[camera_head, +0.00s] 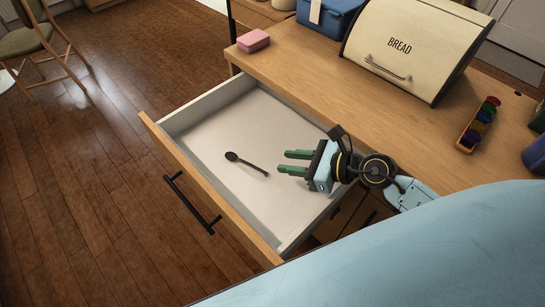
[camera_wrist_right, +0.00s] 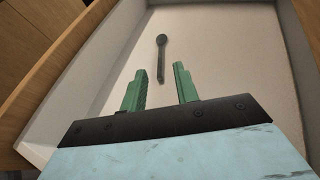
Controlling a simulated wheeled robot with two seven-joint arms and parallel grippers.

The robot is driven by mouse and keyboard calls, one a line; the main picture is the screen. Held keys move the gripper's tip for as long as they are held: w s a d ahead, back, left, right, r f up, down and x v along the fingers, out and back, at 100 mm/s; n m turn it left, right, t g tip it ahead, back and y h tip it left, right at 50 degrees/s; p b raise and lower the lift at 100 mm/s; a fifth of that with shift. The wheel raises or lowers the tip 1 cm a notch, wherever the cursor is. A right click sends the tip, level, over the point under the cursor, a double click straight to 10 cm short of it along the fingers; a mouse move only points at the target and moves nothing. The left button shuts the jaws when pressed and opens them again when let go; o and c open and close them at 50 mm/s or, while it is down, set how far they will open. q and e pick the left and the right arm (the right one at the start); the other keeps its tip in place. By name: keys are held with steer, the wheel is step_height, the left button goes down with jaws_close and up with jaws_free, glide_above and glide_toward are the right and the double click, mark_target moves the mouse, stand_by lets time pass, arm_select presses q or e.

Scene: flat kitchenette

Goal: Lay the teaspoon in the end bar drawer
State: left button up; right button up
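The dark teaspoon (camera_head: 246,164) lies on the pale floor of the open drawer (camera_head: 215,190), its bowl toward the left. It also shows in the right wrist view (camera_wrist_right: 161,58), just beyond the fingertips. My right gripper (camera_head: 284,162) is over the drawer, to the right of the spoon's handle end. Its green fingers are apart with nothing between them, as the right wrist view (camera_wrist_right: 160,72) also shows. The spoon is apart from the fingers. My left gripper is not in view.
The drawer's wooden front with a black handle (camera_head: 192,204) faces the brown floor. On the counter (camera_head: 300,70) are a pink sponge (camera_head: 253,41), a blue container (camera_head: 328,16), a cream bread bin (camera_head: 415,45) and a rack of coloured capsules (camera_head: 478,125). A chair (camera_head: 45,45) stands far left.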

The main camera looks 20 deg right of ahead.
steer(key=shift+v, duration=2.3)
